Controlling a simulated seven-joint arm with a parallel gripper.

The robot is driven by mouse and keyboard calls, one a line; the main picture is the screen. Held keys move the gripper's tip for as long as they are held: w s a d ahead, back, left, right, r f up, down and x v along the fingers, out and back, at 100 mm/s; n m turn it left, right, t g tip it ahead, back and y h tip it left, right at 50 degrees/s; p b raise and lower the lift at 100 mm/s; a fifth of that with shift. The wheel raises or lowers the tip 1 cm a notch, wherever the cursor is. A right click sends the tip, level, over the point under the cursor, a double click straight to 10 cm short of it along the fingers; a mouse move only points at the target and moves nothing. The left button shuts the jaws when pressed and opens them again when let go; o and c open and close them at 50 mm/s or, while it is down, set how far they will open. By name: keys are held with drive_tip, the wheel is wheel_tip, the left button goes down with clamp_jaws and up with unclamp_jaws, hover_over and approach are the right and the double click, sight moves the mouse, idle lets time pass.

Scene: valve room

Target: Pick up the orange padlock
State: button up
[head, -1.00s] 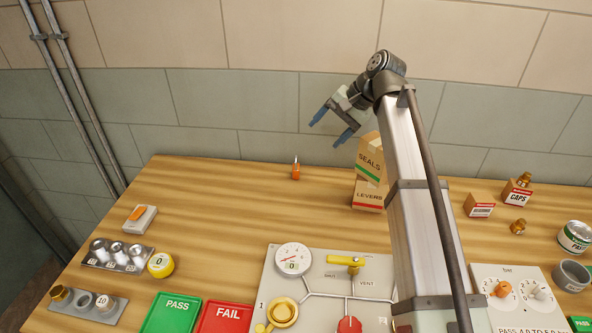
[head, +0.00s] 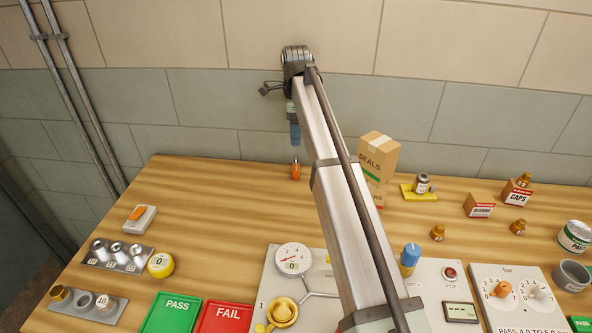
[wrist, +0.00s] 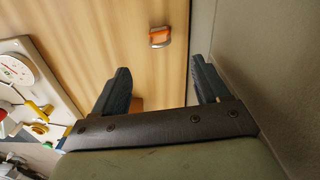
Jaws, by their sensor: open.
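The orange padlock (head: 296,171) stands near the back edge of the wooden table in the head view. In the wrist view, the padlock (wrist: 159,38) shows an orange body with a grey metal part, ahead of the fingertips and roughly centred between them. My gripper (head: 295,138) is above the padlock in the head view, with a blue finger pointing down; the rest is partly hidden by my arm. In the wrist view my gripper (wrist: 160,70) is open, its two dark fingers wide apart with nothing held. It is apart from the padlock.
The wall (wrist: 285,60) runs close behind the table. A valve panel with a gauge (head: 293,258) is in front. The table left of the padlock is clear up to a white-and-orange block (head: 138,218).

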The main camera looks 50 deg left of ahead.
sight(296, 166)
wheel_tip(296, 166, down, 13)
drive_tip(key=shift+f, duration=0.2)
idle(0.6)
drive_tip(key=c, duration=1.1)
